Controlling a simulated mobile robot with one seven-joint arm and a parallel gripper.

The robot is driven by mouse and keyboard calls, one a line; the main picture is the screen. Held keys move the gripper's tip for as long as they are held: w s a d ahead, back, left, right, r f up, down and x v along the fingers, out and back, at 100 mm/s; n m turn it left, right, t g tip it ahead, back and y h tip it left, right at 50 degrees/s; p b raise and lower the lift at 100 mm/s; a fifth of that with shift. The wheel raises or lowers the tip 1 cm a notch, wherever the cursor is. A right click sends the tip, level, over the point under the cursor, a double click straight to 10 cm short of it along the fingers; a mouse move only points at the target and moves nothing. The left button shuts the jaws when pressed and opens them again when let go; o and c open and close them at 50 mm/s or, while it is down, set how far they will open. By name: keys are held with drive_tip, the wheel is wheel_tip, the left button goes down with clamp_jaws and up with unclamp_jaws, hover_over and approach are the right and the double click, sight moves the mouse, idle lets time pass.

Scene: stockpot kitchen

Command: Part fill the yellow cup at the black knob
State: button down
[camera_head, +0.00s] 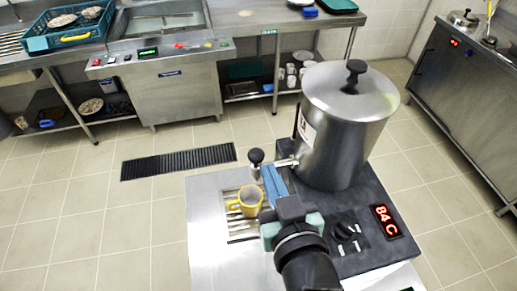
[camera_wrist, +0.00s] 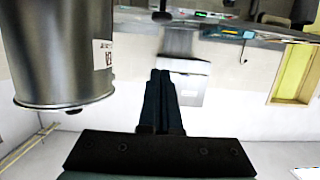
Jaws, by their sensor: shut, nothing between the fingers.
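The steel pot (camera_head: 345,125), with a black-knobbed lid, has a tap on its left side topped by a black knob (camera_head: 256,156). The yellow cup (camera_head: 247,201) stands upright on the slotted grate (camera_head: 236,228) beside the pot, its handle to the left. Whether it sits right under the tap's outlet, and what it holds, I cannot tell. My gripper (camera_head: 267,170) is shut and empty, its blue fingers close to the black knob. Contact cannot be made out. In the wrist view the shut fingers (camera_wrist: 161,75) point forward, with the pot (camera_wrist: 60,50) to their left.
The pot stands on a dark heater base (camera_head: 365,225) with a dial (camera_head: 345,231) and a red display (camera_head: 385,220) reading 84 C. A floor drain (camera_head: 178,162) lies beyond. Steel counters line the back and right, with a blue crate (camera_head: 68,28) at back left.

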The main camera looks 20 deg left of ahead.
drive_tip(key=p, duration=0.4)
hover_over(257, 161)
wheel_tip(257, 161, down, 2)
drive_tip(key=f, duration=0.3)
drive_tip(key=shift+s+d, duration=0.2)
drive_tip(key=shift+f, duration=0.75)
drive_tip(key=f+b, duration=0.1)
drive_tip(key=b, duration=0.1)
drive_tip(key=shift+f+b, duration=0.4)
drive_tip(key=shift+f, duration=0.15)
idle(0.8)
